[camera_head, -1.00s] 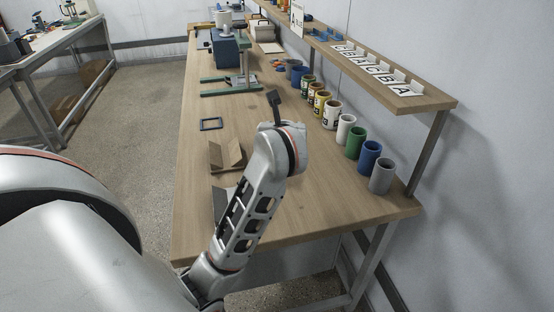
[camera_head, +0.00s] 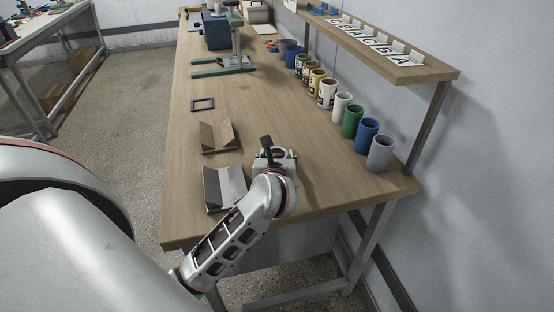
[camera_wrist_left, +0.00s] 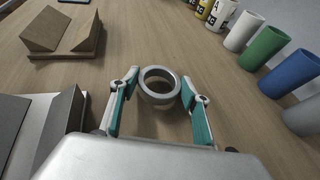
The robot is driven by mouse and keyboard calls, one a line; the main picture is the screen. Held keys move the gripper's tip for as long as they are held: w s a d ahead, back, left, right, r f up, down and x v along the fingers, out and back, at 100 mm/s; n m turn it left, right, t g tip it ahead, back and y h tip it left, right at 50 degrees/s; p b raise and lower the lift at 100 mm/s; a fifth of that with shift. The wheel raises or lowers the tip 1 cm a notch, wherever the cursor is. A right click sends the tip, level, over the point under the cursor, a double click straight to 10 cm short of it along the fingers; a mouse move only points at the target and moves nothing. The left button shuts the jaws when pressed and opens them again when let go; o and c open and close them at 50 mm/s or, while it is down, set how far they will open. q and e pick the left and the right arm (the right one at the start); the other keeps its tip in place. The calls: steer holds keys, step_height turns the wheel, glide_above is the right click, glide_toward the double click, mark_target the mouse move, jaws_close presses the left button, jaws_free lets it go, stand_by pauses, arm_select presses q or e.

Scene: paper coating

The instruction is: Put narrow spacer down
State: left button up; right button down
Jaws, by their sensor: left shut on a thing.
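The narrow spacer (camera_wrist_left: 146,91), a short grey metal ring, sits between the fingertips of my left gripper (camera_wrist_left: 160,84) in the left wrist view. The teal-padded fingers are shut on its two sides. The ring's open top faces the camera, with wood grain behind it; whether it touches the bench (camera_head: 235,105) I cannot tell. My right gripper is not in view.
A wooden V-block (camera_head: 219,138) and a grey metal V-block (camera_head: 211,189) stand left of the gripper. Several cups, including a green one (camera_head: 352,121) and a blue one (camera_head: 367,135), line the right side. A dark square frame (camera_head: 203,104) lies farther back.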

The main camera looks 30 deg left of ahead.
arm_select(q)
steer(key=shift+f, duration=0.35)
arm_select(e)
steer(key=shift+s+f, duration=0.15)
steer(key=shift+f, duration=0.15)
arm_select(q)
steer(key=shift+f, duration=0.1)
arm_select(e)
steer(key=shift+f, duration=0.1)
arm_select(q)
steer(key=shift+f, duration=0.15)
steer(key=o, duration=1)
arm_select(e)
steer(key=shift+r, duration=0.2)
